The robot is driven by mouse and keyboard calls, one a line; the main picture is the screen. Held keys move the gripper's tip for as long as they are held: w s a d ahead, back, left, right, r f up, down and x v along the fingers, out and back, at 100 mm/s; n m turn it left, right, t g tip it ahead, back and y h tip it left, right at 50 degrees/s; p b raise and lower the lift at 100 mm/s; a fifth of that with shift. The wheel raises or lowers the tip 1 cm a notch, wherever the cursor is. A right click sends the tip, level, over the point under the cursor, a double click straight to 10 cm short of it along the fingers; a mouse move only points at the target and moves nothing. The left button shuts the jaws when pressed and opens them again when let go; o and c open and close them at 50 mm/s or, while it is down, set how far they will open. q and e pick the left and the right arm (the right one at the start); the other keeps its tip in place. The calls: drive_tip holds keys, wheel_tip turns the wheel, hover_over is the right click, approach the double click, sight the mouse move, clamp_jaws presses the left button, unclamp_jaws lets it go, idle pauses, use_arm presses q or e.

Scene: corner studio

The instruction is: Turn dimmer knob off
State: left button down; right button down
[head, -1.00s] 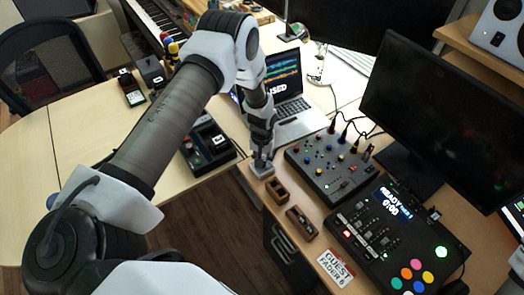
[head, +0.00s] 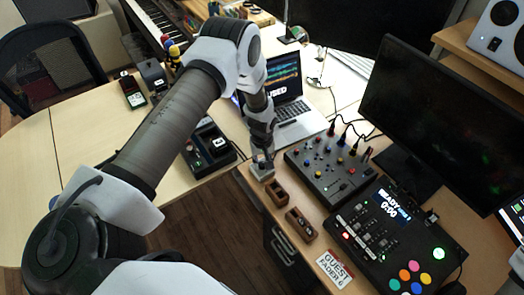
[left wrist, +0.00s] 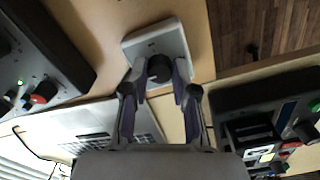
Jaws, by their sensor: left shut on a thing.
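The dimmer is a small pale grey box (head: 263,174) near the left edge of the desk. In the left wrist view its square plate (left wrist: 135,47) carries a round dark knob (left wrist: 159,65). My left gripper (head: 261,158) points down onto the box. In the left wrist view the left gripper (left wrist: 161,77) has its two fingers on either side of the knob, shut on it. The fingers partly hide the knob, and I see no mark that tells its setting. My right gripper is not in view.
A mixer (head: 328,167) with several knobs stands right of the dimmer, with a laptop (head: 293,115) behind. A control deck (head: 390,240) and monitor (head: 420,110) are further right. Floor shows left of the desk edge.

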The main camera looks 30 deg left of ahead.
sight(262, 164)
use_arm(q)
drive_tip(key=c, duration=0.9)
unclamp_jaws()
drive_tip(key=shift+s+f, duration=0.1)
drive_tip(key=shift+f, duration=0.05)
wheel_tip(262, 164, up, 12)
